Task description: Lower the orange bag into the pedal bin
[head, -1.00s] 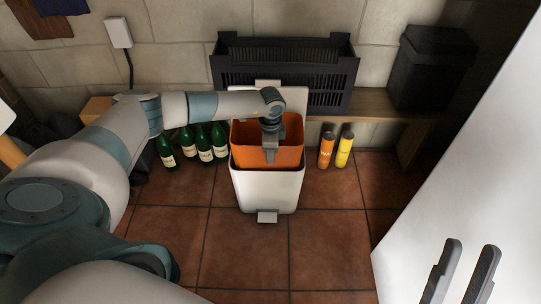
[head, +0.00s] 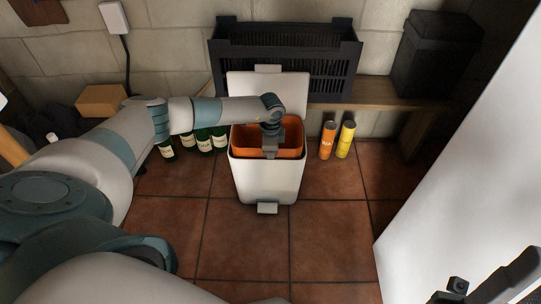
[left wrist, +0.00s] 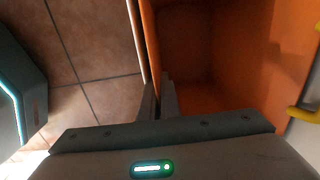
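The orange bag (head: 293,139) sits in the white pedal bin (head: 270,184), its upper part showing above the bin's near rim. The bin's lid is raised behind it. My left gripper (head: 270,152) points down at the bag's near side. In the left wrist view, its two fingers (left wrist: 159,102) stand close together with the bag's thin orange wall (left wrist: 148,45) between them. The bag's hollow inside and a yellow handle (left wrist: 303,114) show to the right. The bag's bottom is hidden in the head view. My right gripper (head: 495,272) is partly visible at lower right, fingers apart and empty.
A dark slatted crate (head: 285,62) and a black box (head: 435,55) stand on a wooden bench (head: 390,94) behind. Green bottles (head: 203,139) are left of the bin, orange (head: 328,140) and yellow cans (head: 346,140) right. A white panel (head: 455,180) borders the right. The floor in front is clear.

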